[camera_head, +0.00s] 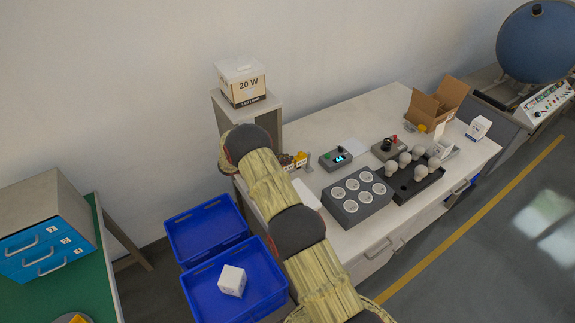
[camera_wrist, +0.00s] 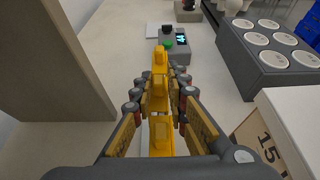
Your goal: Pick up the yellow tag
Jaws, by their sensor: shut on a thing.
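Several yellow tags stand in a row in the wrist view. My gripper (camera_wrist: 157,97) is shut on the middle yellow tag (camera_wrist: 157,88), with a fingertip against each side. Another yellow tag (camera_wrist: 160,58) stands just beyond the fingertips, and another yellow piece (camera_wrist: 161,140) shows nearer, between the fingers. In the head view my arm hides most of the gripper; a bit of yellow (camera_head: 301,158) shows beside it on the workbench (camera_head: 330,120). I cannot tell whether the held tag is clear of the surface.
A small control box (camera_wrist: 175,45) lies ahead. A beige stand (camera_wrist: 50,65) rises close on the left.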

